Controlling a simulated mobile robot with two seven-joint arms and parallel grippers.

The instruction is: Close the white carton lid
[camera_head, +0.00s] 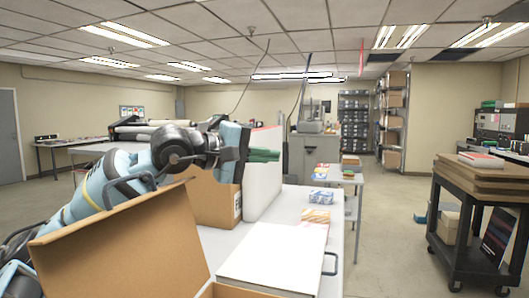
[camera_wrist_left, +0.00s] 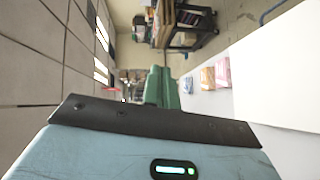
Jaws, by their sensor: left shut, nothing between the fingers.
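My left gripper (camera_head: 263,155) has green fingers, shut and empty, pointing right. The fingers also show in the wrist view (camera_wrist_left: 161,88). They overlap an upright white panel (camera_head: 264,190) in the head view; I cannot tell whether they touch it. A brown carton (camera_head: 212,203) with a label stands just left of that panel, partly behind my arm. In the foreground, a large brown flap (camera_head: 125,252) stands raised and tilted. A flat white panel (camera_head: 275,258) lies right of it, above a brown carton edge. Which panel is the white carton's lid is unclear. My right gripper is out of view.
Small packs (camera_head: 316,216) lie on the white table right of the upright panel, and also show in the wrist view (camera_wrist_left: 206,78). A black cart (camera_head: 468,225) with brown boards stands at the right. Open floor (camera_head: 390,225) lies between table and cart.

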